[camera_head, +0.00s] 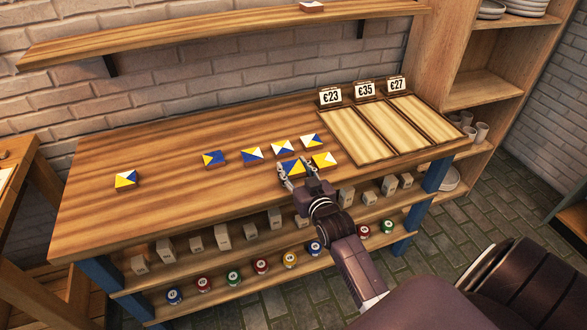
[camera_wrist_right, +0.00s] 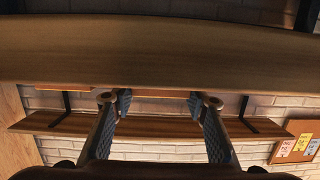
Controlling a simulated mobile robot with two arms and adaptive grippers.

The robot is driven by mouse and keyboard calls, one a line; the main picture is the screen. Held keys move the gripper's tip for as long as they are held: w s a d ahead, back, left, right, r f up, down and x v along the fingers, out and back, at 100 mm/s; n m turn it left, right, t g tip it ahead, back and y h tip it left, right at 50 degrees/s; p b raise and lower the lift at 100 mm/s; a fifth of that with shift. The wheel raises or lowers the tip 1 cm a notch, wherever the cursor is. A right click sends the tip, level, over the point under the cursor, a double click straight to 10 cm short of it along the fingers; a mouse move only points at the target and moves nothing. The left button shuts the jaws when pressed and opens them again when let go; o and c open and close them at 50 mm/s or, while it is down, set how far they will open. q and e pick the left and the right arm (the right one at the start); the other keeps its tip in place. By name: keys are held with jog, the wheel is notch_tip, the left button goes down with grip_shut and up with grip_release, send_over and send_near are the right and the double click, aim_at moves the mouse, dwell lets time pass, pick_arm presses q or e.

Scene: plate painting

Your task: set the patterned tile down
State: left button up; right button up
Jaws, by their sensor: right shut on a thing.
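My right gripper (camera_head: 305,173) is shut on a patterned tile (camera_head: 291,168) with blue and yellow triangles, at the front edge of the wooden table (camera_head: 160,213). I cannot tell whether this tile touches the tabletop. Another tile (camera_head: 324,160) lies close to its right. Tiles also lie behind it (camera_head: 282,148) and (camera_head: 311,140), and to its left (camera_head: 252,154) and (camera_head: 213,158). One tile (camera_head: 126,180) lies apart at the far left. In the right wrist view, the two fingers (camera_wrist_right: 160,105) stand apart; the held tile is hard to make out there. My left gripper is out of view.
Three wooden trays (camera_head: 358,135) with price signs (camera_head: 364,89) stand at the table's right end. Small blocks (camera_head: 222,231) and round paint pots (camera_head: 233,278) line the shelves below. A wall shelf (camera_head: 200,37) hangs above. The tabletop's left half is mostly clear.

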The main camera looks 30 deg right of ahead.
jog(key=shift+f, duration=0.1)
jog(key=o, duration=1.2)
jog(key=shift+f, duration=0.1)
